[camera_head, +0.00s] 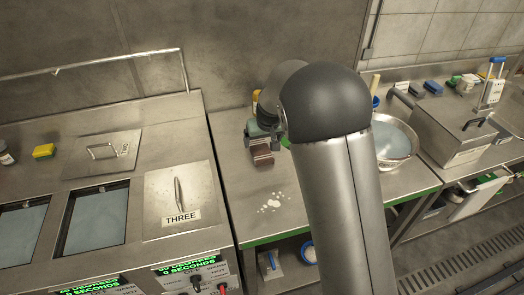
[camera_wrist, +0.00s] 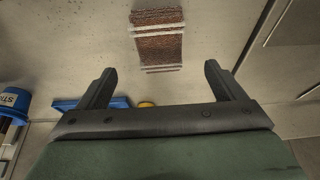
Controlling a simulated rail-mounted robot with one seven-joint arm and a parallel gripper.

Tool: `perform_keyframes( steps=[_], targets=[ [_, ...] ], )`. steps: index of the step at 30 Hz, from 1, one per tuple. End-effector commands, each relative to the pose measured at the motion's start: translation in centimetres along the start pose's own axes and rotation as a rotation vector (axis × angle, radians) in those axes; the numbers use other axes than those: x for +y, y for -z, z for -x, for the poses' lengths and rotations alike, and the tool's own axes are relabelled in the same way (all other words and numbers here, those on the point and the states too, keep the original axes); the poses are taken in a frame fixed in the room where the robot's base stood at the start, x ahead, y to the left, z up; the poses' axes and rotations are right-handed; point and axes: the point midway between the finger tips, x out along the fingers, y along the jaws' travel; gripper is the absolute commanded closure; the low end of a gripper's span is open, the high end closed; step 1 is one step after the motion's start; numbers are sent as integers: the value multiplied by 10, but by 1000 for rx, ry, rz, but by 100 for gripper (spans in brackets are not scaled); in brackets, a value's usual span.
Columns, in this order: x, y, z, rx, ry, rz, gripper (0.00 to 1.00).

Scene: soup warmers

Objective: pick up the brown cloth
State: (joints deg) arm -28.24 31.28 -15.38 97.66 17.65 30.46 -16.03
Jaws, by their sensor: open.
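The brown cloth (camera_wrist: 158,44) lies on the steel counter, a dark brown rectangle with pale stripes near both ends. It lies ahead of my open fingers in the wrist view, roughly centred between them. My gripper (camera_wrist: 159,67) is open with nothing between its fingers. In the head view the cloth (camera_head: 262,152) is a small brown patch right by my gripper (camera_head: 262,135), whose fingers are hard to make out there. My arm covers part of the counter to the right.
White spots (camera_head: 270,204) mark the counter in front of the cloth. A metal bowl (camera_head: 393,142) stands right of my arm. The soup warmer with the lid marked THREE (camera_head: 180,200) is on the left. In the wrist view a blue container (camera_wrist: 14,103) is at the left edge.

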Motion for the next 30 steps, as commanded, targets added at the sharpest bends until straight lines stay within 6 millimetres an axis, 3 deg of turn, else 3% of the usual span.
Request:
perform_keyframes(
  steps=[3, 10, 18, 30],
  targets=[
    [0, 0, -16, -1, 1, 1, 11],
    [0, -1, -31, -3, 1, 1, 11],
    [1, -2, -69, -2, 0, -1, 11],
    [1, -2, -75, 1, 0, 1, 11]
  ],
)
